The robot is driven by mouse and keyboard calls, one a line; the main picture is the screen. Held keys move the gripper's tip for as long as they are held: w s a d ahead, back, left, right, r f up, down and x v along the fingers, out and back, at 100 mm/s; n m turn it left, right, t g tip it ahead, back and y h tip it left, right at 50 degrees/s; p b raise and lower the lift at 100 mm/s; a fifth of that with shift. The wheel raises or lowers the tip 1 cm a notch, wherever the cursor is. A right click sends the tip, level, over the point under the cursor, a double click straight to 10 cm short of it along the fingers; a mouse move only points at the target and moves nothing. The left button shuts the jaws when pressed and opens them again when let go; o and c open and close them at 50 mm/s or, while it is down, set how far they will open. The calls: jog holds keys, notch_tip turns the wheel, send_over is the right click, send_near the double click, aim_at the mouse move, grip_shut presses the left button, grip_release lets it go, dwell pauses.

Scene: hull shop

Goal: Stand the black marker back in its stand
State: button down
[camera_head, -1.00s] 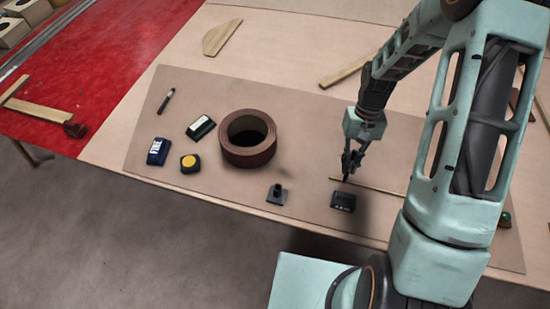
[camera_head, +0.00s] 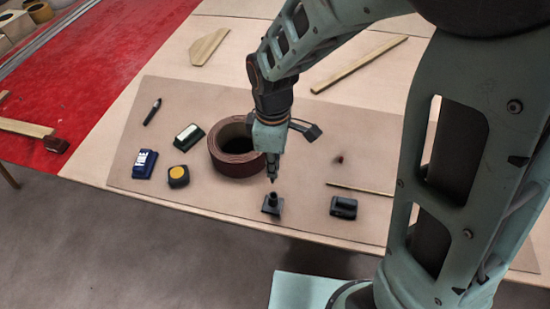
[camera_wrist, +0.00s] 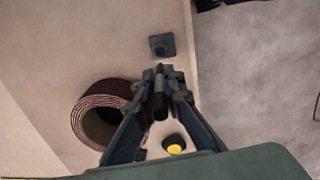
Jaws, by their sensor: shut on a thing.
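My gripper (camera_head: 272,166) is shut on the black marker, which shows between the fingers in the wrist view (camera_wrist: 160,98). The marker's lower end points down from the fingers in the head view (camera_head: 272,179). The small dark stand (camera_head: 272,204), a square base with a short upright socket, is on the mat just below the marker in the head view. In the wrist view the stand (camera_wrist: 162,46) lies just beyond the fingertips. The marker looks apart from the stand. The fingers hide part of the marker.
A brown ring-shaped roll (camera_head: 238,165) stands close behind and left of my gripper. A black block (camera_head: 343,207) and a thin stick (camera_head: 360,188) lie to the right. A yellow-faced tape measure (camera_head: 179,176), a blue box (camera_head: 145,164) and another dark pen (camera_head: 152,112) lie left.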

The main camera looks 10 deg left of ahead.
jog(key=shift+f+b, duration=2.05)
jog(key=shift+f, duration=0.75)
jog(key=shift+d+f+b, duration=0.1)
jog(key=shift+f+b, duration=1.4)
jog(key=shift+f, duration=0.5)
dwell(2.6)
jog(key=c, duration=2)
grip_release()
